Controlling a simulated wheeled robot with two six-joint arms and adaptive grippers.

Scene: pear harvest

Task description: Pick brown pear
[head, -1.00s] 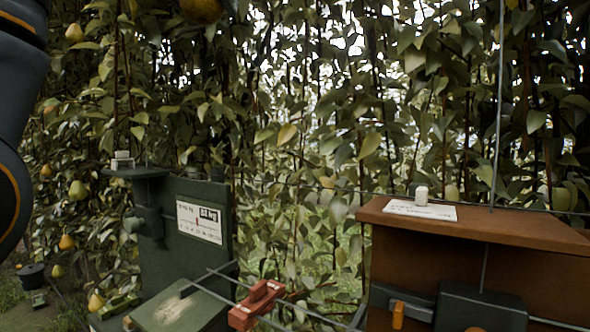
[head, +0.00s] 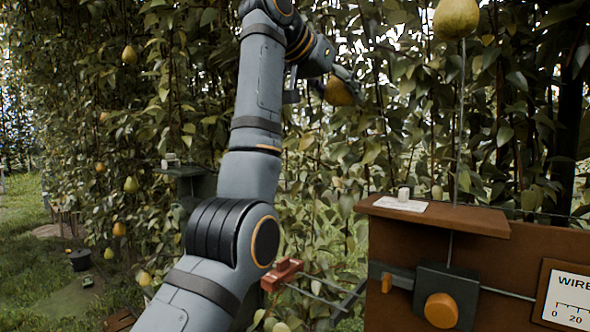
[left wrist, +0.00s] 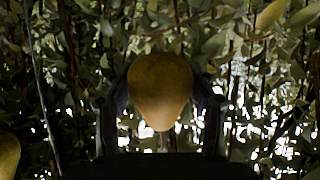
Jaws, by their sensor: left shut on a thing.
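The brown pear (head: 339,92) hangs among the leaves at the upper middle of the head view. It also shows in the middle of the left wrist view (left wrist: 160,88), large and between the two fingers. My left gripper (head: 345,80) reaches up to it, and in the left wrist view its fingers (left wrist: 160,98) are on both sides of the pear, shut on it. The pear's stem end is hard to make out against the dark leaves. My right gripper is not in view.
A yellow-green pear (head: 456,18) sits at the top right, above a brown box (head: 420,260) with a lid and an orange knob (head: 441,310). A red clamp (head: 282,274) is on wires beside my left arm. Several other pears hang at left. Grass (head: 30,215) is open at far left.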

